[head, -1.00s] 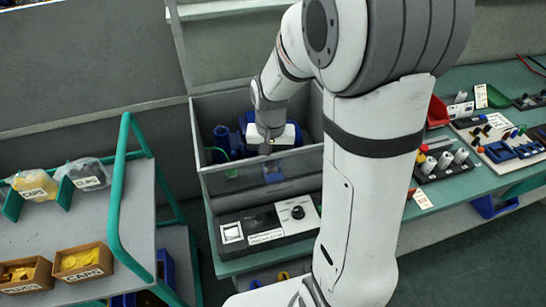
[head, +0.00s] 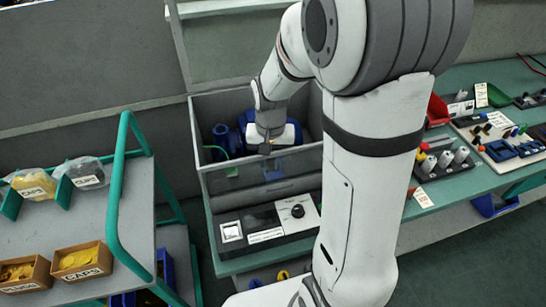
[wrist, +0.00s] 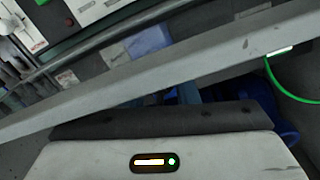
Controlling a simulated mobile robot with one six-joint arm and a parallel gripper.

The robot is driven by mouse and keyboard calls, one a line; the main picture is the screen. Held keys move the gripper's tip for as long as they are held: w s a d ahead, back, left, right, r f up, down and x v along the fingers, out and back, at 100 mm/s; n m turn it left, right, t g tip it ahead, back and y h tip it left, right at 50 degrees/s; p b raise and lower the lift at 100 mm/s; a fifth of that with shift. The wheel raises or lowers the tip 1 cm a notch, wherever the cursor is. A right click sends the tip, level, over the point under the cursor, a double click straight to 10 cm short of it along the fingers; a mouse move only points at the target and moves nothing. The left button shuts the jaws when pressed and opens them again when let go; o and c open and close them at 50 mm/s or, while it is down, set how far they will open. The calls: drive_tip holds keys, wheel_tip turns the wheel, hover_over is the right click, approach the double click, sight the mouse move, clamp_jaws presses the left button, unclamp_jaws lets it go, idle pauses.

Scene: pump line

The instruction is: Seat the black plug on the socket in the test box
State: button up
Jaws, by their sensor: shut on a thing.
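The grey test box (head: 222,186) stands open at the left end of the green bench, its lid raised behind. A blue pump (head: 222,138) sits inside, partly hidden by my arm. My gripper (head: 266,148) is inside the box, close to the pump and the front wall. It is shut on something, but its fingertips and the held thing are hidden. In the wrist view the box rim (wrist: 170,76) crosses the picture beyond the gripper body, with blue parts (wrist: 285,128) below. I cannot make out the black plug or the socket.
A green cable (head: 214,149) loops at the box's left; it also shows in the wrist view (wrist: 284,91). A control panel (head: 268,222) lies before the box. A trolley (head: 135,225) with cartons stands left. Parts boards (head: 495,145) fill the bench at right.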

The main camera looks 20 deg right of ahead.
idle(0.4)
drive_tip(key=o, duration=1)
drive_tip(key=shift+a+f, duration=0.1)
drive_tip(key=shift+o, duration=0.4)
drive_tip(key=shift+s, duration=0.1)
drive_tip(key=shift+o, duration=0.7)
drive_tip(key=shift+f, duration=0.1)
